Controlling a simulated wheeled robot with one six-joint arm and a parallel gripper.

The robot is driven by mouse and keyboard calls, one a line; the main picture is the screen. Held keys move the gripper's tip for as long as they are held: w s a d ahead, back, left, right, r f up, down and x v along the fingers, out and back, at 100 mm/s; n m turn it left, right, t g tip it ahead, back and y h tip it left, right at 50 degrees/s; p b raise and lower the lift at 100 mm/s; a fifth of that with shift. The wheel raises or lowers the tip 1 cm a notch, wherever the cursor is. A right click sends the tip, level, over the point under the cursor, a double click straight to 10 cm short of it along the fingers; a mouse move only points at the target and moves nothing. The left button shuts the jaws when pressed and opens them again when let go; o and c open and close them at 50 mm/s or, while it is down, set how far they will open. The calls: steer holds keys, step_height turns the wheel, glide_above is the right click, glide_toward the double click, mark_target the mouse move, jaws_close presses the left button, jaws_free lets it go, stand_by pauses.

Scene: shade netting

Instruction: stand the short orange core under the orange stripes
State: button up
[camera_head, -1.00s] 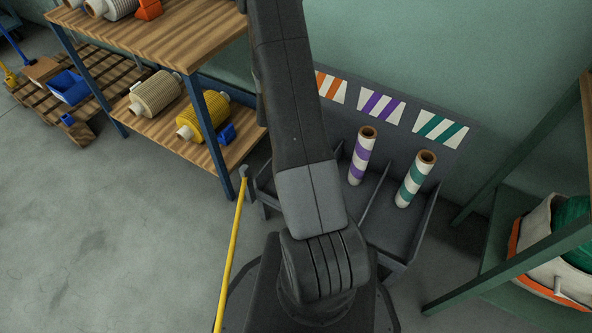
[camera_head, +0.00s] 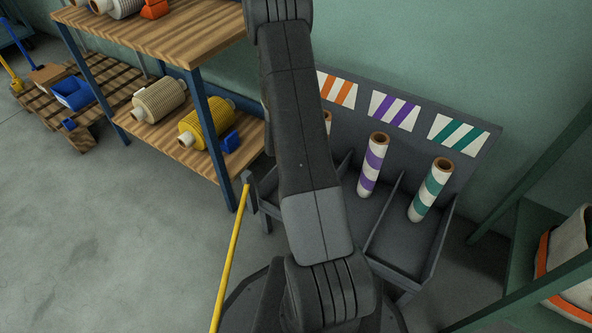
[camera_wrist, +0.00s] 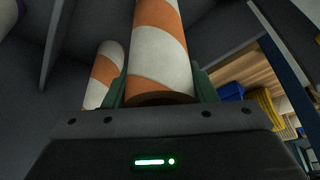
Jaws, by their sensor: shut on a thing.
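In the wrist view my gripper (camera_wrist: 160,88) is shut on an orange-and-white striped core (camera_wrist: 160,45), which stands between its green fingers. A second orange-and-white core (camera_wrist: 103,75) is just to its left, partly hidden by a finger. Whether they touch, and their full lengths, I cannot tell. In the head view the orange stripes (camera_head: 338,90) are on the left of the grey rack's back panel. A core top (camera_head: 327,117) shows below them, mostly behind my arm; which core it is I cannot tell. My gripper is hidden there.
A purple-striped core (camera_head: 373,163) and a teal-striped core (camera_head: 430,190) stand in the rack (camera_head: 408,240), below the purple stripes (camera_head: 394,110) and teal stripes (camera_head: 458,132). Dividers separate the bays. A wooden shelf (camera_head: 160,35) is left; a green frame (camera_head: 520,230) is right.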

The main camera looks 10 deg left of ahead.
steer(key=shift+r, duration=0.1)
steer(key=shift+f, duration=0.25)
steer(key=o, duration=1.4)
steer(key=shift+r, duration=0.1)
steer(key=p+v, duration=0.6)
steer(key=v, duration=0.6)
steer(key=shift+d+r, duration=0.1)
steer(key=shift+r, duration=0.05)
